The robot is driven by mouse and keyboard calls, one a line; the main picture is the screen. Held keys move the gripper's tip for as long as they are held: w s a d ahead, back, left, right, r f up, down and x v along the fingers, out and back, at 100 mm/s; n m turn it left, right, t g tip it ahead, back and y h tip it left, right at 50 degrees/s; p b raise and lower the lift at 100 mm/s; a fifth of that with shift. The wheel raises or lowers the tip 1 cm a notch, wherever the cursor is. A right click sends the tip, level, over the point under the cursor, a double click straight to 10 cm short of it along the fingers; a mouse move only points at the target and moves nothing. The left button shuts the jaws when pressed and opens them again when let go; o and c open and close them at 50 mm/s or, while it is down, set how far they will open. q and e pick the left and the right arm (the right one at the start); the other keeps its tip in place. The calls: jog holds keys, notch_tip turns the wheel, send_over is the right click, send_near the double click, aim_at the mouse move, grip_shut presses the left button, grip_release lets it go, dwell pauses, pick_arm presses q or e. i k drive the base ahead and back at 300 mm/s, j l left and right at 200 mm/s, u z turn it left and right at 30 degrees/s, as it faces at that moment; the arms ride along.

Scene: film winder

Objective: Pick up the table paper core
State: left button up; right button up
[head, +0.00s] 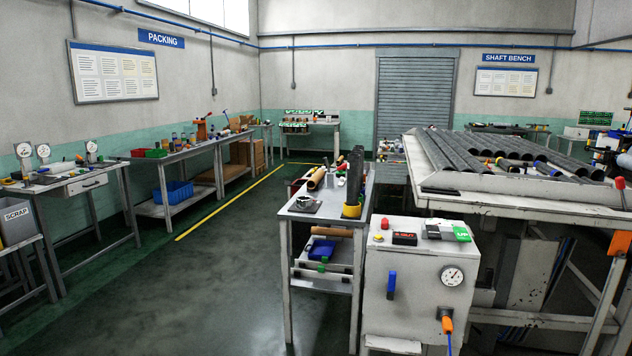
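A tan-brown cylinder (316,179), which looks like the paper core, lies on top of the narrow grey table (301,215) in the middle of the head view. It is tilted in the picture, and its far end is close to other items. A second brown roll (331,231) lies on the shelf under the same table. Neither of my grippers shows in the head view.
A grey control cabinet (415,281) with a gauge stands right of the table. Behind it is a rack of dark tubes (470,152). Dark upright pieces (355,174) stand at the table's right side. Open floor (205,285) lies left of the table.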

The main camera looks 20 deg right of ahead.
aim_at(316, 178)
jog(key=i+j+u, duration=0.1)
jog(key=i, duration=1.2)
jog(key=i+j+u, duration=0.1)
jog(key=i, duration=1.2)
jog(key=i+z, duration=0.15)
jog(key=i, duration=0.4)
jog(key=i+z, duration=0.15)
jog(key=i, duration=0.45)
jog(key=i+j+z, duration=0.15)
jog(key=i, duration=0.4)
jog(key=i+j+z, duration=0.15)
jog(key=i, duration=0.4)
